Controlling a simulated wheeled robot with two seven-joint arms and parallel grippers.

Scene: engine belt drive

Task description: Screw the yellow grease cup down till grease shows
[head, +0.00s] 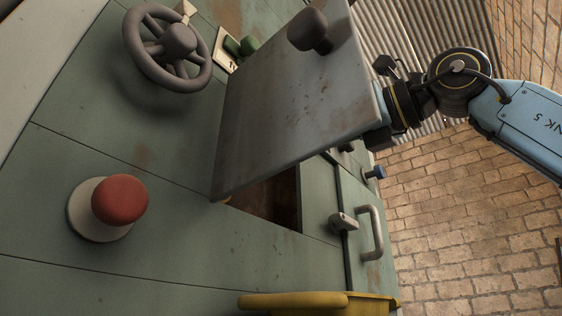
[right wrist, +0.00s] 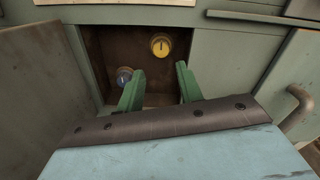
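The yellow grease cup (right wrist: 160,45) is a round cap with a dark mark on its face, set in the back of a dark rusty recess. A grey-blue cap (right wrist: 124,75) sits lower left of it in the same recess. My right gripper (right wrist: 160,71) has two green fingers, spread apart and empty, at the mouth of the recess. The yellow cup shows beyond and between the fingertips, apart from them. In the head view the open grey hatch door (head: 290,105) hides the right gripper and the cup. My left gripper is in neither view.
The recess (head: 275,198) opens in a green machine panel. Around it in the head view are a red button (head: 120,200), a handwheel (head: 170,40), a latch (head: 342,222), a grey bar handle (head: 376,232) and a yellow part (head: 300,303). The hatch door stands close to my right wrist.

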